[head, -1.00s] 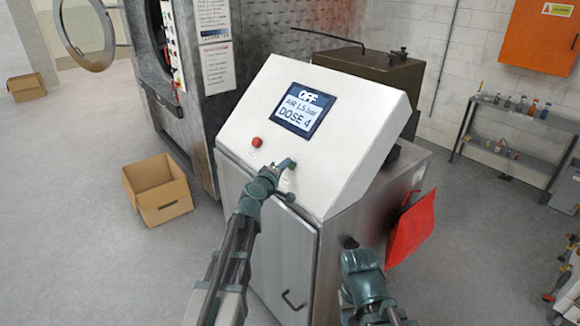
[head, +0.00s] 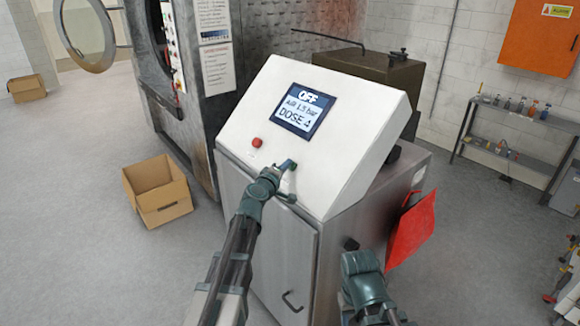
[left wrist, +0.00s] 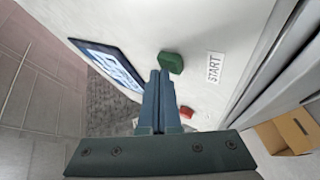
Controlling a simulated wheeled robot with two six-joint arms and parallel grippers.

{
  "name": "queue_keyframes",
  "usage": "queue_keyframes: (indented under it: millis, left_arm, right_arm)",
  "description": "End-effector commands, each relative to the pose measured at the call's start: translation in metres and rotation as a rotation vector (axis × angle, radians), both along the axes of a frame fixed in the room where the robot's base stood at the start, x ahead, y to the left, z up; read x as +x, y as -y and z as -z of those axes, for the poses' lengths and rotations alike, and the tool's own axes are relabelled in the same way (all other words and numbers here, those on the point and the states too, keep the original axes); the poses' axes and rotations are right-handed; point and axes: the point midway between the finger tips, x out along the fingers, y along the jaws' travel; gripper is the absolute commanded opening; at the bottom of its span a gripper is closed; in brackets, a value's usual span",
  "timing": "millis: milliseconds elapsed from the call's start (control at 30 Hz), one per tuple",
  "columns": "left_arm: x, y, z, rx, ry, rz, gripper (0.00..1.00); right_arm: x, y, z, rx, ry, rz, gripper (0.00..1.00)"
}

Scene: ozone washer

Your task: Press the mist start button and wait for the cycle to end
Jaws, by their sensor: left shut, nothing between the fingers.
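The green start button (left wrist: 171,62) is on the white panel beside a START label (left wrist: 214,68) in the left wrist view. My left gripper (left wrist: 160,76) is shut and empty, its tips close beside the button; I cannot tell if they touch it. In the head view my left gripper (head: 284,166) is at the lower part of the sloped console (head: 340,157), partly covering the button (head: 292,164). The display (head: 304,110) reads OFF, AIR 1.5 bar, DOSE 4. My right arm shows at the bottom, but its fingers cannot be made out.
A red button (head: 257,142) is left of the green one. A red cloth or bag (head: 411,235) hangs on the console's right side. A cardboard box (head: 160,198) stands on the floor at left. The washer (head: 200,125) with its round door open is behind.

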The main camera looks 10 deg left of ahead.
Motion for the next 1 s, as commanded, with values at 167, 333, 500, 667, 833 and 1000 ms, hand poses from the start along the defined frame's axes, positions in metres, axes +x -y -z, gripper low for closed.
queue_keyframes:
  millis: [167,333,500,667,833,1000]
  left_arm:
    - [0.001,0.001,0.002,0.0,0.0,0.001,0.0]
    - [0.002,0.002,0.002,0.0,0.0,0.001,0.0]
    - [0.002,0.002,0.002,0.0,0.0,0.001,0.0]
    - [0.0,0.001,0.0,0.0,0.0,0.001,0.0]
    - [-0.004,-0.003,-0.006,0.001,-0.001,0.001,0.0]
    - [-0.008,-0.006,-0.012,0.001,0.0,0.0,0.0]
  right_arm:
    - [0.0,0.0,0.002,0.0,0.0,0.0,0.5]
    - [0.0,0.0,0.002,0.0,0.0,0.0,0.5]
    - [0.0,0.0,0.002,0.0,0.0,0.0,0.5]
    - [0.0,0.0,0.0,0.0,0.0,0.0,0.5]
    - [0.0,0.0,-0.007,0.0,0.0,0.0,0.5]
    - [0.0,0.0,-0.012,0.0,0.0,0.0,0.5]
